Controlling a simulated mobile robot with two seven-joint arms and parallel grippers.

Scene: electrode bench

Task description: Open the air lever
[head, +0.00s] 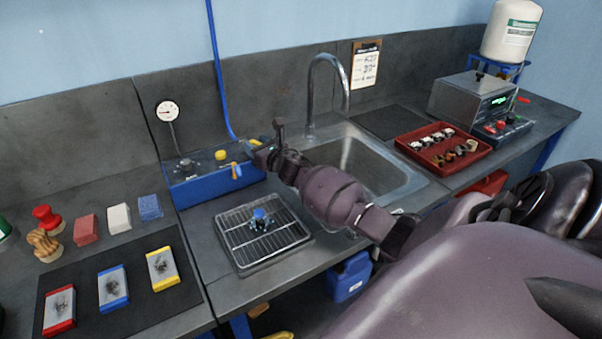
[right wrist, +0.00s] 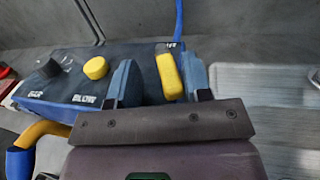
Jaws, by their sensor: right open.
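The air lever (right wrist: 170,76) is a yellow handle at the right end of a blue box (right wrist: 60,98), by the blue hose. In the head view, a bit of the yellow lever (head: 254,142) shows beside my right gripper (head: 262,155). In the right wrist view, the open right gripper (right wrist: 152,82) has its two fingers on either side of the lever, which is nearer the right finger. I cannot tell whether the finger touches it. My left gripper is not in view.
A wire rack tray (head: 285,242) stands in front. The sink (head: 400,185) and faucet (head: 311,95) are to the right. A pressure gauge (head: 167,111) is behind.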

